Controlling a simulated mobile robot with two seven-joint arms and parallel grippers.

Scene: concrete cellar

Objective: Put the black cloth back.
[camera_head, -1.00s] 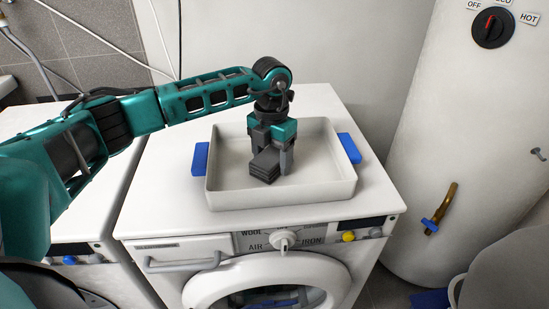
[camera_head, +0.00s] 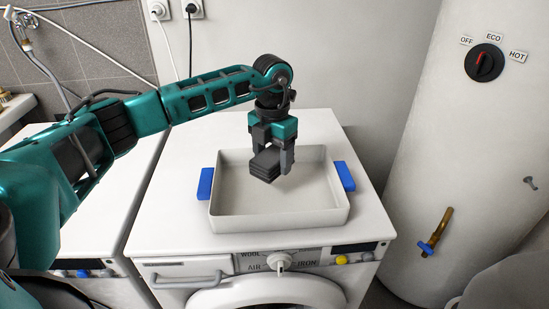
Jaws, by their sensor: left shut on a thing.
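The black cloth (camera_head: 264,164) is a folded dark stack held between the fingers of my left gripper (camera_head: 272,160). The gripper points down and is shut on it, over the white tray (camera_head: 280,223) with blue handles. The tray stands on top of the white washing machine (camera_head: 160,222). The cloth seems to be above the tray floor, apart from it; the exact height is hard to tell. The rest of the tray looks empty. My right gripper is not in view.
A second white machine (camera_head: 100,185) stands to the left under my left arm. A white boiler (camera_head: 450,130) with a red-marked dial (camera_head: 484,63) and a brass tap (camera_head: 436,232) stands to the right. The machine's top has free room left of the tray.

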